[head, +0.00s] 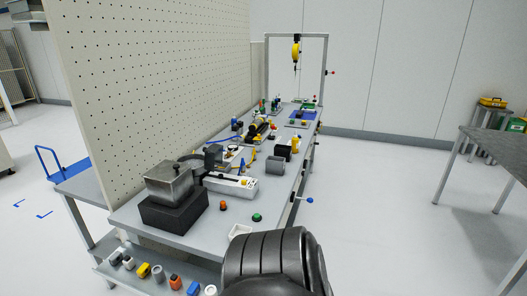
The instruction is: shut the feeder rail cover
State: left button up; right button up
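A long white-grey rail-like unit (231,185) with a dark strip along its top lies on the near half of the workbench. Beside it on the left, a metal box (168,182) sits on a black block (173,210). I cannot tell which part is the feeder rail cover, or whether it is open or shut; the parts are small here. A dark, ribbed, rounded part at the bottom centre seems to be a link of my own arm. It hides the bench's near right corner area. Neither gripper is in view.
The workbench (190,241) runs away from me along a pegboard wall (160,80). A grey cylinder (275,166), an orange button (223,205) and a green button (257,217) stand near the rail. A lower shelf holds several small parts. Floor to the right is clear before another table (497,145).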

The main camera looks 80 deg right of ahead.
aim_at(214, 154)
jog(key=z, duration=0.35)
jog(key=i, duration=2.65)
jog(key=z, duration=2.45)
jog(key=i, duration=0.55)
jog(key=z, duration=1.05)
